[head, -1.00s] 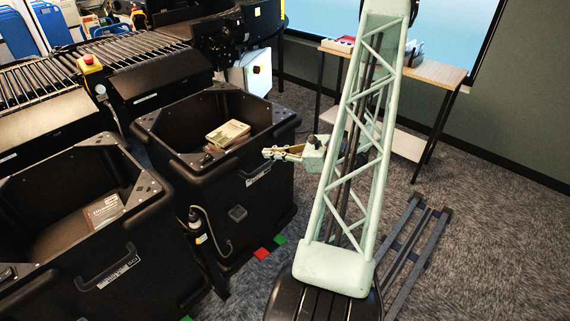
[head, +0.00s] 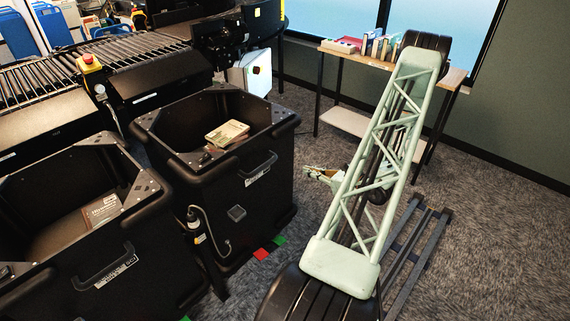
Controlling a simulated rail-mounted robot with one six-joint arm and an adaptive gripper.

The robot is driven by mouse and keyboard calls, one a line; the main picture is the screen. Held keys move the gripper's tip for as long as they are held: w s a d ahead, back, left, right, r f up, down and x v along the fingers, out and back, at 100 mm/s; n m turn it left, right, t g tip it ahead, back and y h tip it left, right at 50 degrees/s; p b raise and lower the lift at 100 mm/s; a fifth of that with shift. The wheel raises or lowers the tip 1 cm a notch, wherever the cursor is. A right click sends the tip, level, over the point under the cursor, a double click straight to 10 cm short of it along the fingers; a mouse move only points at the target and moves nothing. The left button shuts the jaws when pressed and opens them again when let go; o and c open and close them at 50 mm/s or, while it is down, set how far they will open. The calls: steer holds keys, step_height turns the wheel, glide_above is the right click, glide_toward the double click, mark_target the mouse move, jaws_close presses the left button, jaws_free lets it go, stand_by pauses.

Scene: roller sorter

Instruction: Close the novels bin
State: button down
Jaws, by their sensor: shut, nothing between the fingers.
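Two open-topped black bins stand side by side on the left. The right bin (head: 214,204) has a front handle, a small label too blurred to read, and a pale book (head: 228,133) inside. The left bin (head: 68,272) also has a front handle and label, and a book (head: 100,211) inside. I cannot tell from the labels which one is the novels bin. My gripper (head: 308,172) is shut and empty, just right of the right bin and apart from it, partly hidden by my pale green arm.
A roller conveyor (head: 140,45) with an emergency stop (head: 90,66) runs behind the bins. A table (head: 420,72) with several books stands at the back right. Grey carpet (head: 500,230) is clear at right.

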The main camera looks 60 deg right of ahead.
steer(key=shift+w, duration=0.1)
steer(key=b, duration=0.2)
glide_toward(280, 161)
steer(key=shift+f+x, duration=0.35)
steer(key=shift+x, duration=1.65)
steer(key=shift+w+d, duration=0.15)
steer(key=shift+w, duration=0.4)
steer(key=shift+w+d, duration=0.15)
steer(key=shift+w, duration=0.4)
steer(key=shift+d, duration=0.1)
